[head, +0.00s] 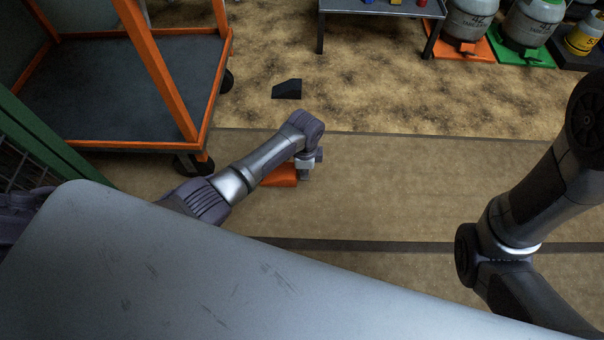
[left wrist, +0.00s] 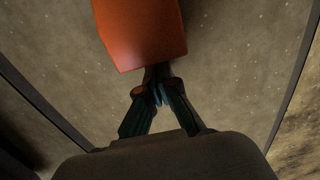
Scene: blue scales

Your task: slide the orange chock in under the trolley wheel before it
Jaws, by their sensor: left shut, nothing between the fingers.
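The orange chock (head: 279,177) lies on the floor to the right of the trolley's near wheel (head: 192,165), with a floor gap between them. My left arm covers part of the chock. My left gripper (head: 304,176) points down at the chock's right end, the end away from the wheel. In the left wrist view the shut, empty fingertips (left wrist: 158,90) are at the near end of the chock (left wrist: 140,35). I cannot tell whether they touch it. The trolley (head: 120,80) has an orange frame and a dark deck. My right gripper is out of view.
A black wedge (head: 287,89) lies on the floor beyond my left arm, right of the trolley's far wheel (head: 226,80). A grey table (head: 385,8) and several canisters on coloured bases stand at the back. Open floor lies right of my left gripper.

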